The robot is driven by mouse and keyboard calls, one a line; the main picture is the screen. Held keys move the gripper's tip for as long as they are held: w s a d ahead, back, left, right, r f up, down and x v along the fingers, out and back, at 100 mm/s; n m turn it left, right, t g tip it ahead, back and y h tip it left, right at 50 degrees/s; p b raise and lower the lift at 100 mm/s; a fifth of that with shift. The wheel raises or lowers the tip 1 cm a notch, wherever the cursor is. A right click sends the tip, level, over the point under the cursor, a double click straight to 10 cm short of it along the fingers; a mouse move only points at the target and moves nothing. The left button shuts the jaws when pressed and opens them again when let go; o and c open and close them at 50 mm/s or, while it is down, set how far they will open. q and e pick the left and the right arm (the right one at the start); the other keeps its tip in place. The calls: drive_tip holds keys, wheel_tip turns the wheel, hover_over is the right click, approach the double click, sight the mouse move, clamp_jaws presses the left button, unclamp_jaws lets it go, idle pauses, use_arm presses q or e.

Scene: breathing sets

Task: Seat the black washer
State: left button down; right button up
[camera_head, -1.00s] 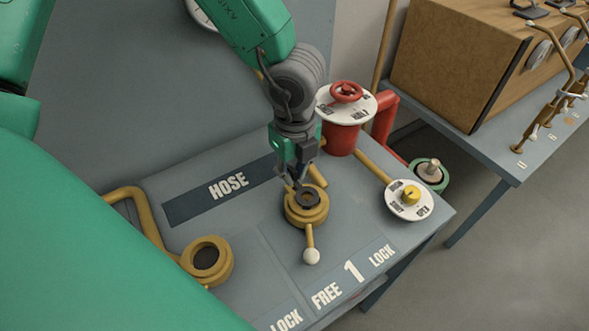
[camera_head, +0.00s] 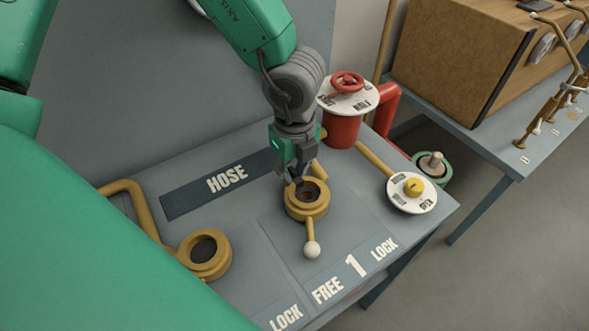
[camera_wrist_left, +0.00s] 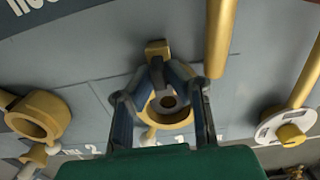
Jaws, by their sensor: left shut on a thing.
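A brass hose socket (camera_head: 306,211) with a white-knobbed lever stands on the grey panel above the "FREE 1 LOCK" label; the lever points at the front. My left gripper (camera_head: 300,188) comes down from above, its fingertips at the back rim of this socket's mouth. It is shut on the black washer, which is mostly hidden by the fingers and rim. In the left wrist view the fingers of my gripper (camera_wrist_left: 167,76) frame the socket (camera_wrist_left: 180,120), and a dark ring (camera_wrist_left: 158,104) shows in its mouth. How deep the washer sits I cannot tell. My right gripper is out of view.
A second brass socket (camera_head: 220,264) with an open mouth stands at the left. A white dial with a yellow knob (camera_head: 414,187) is at the right, and a red valve (camera_head: 342,128) behind. A second table (camera_head: 478,153) carries a wooden cabinet (camera_head: 455,55).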

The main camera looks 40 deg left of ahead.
sight(294, 171)
use_arm(q)
drive_tip(key=shift+f, duration=0.2)
drive_tip(key=c, duration=1.5)
unclamp_jaws()
drive_tip(key=shift+r, duration=0.1)
wheel_tip(294, 171, up, 12)
